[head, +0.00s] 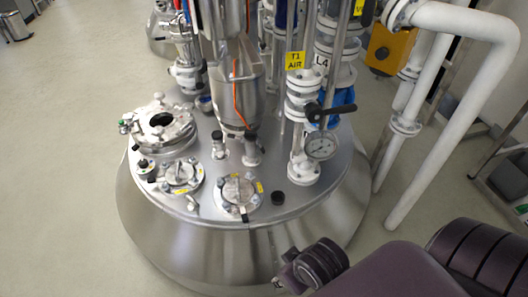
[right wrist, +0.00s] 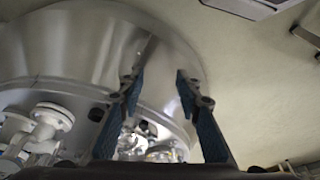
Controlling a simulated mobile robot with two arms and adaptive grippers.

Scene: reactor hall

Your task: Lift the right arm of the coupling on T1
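The steel vessel T1 (head: 170,240) stands in the middle of the head view, with a yellow T1 AIR label (head: 295,60) above its lid. A steel funnel-shaped piece (head: 235,90) rises from the lid. Two short upright fittings with dark tops (head: 251,148) stand in front of it; I cannot tell whether they are the coupling's arms. My right gripper (right wrist: 159,80) is open and empty in the right wrist view, with shiny fittings (right wrist: 150,133) beyond and between its fingers. In the head view my right arm (head: 395,275) reaches in from the lower right. My left gripper is not in view.
White pipes (head: 450,130) rise beyond.

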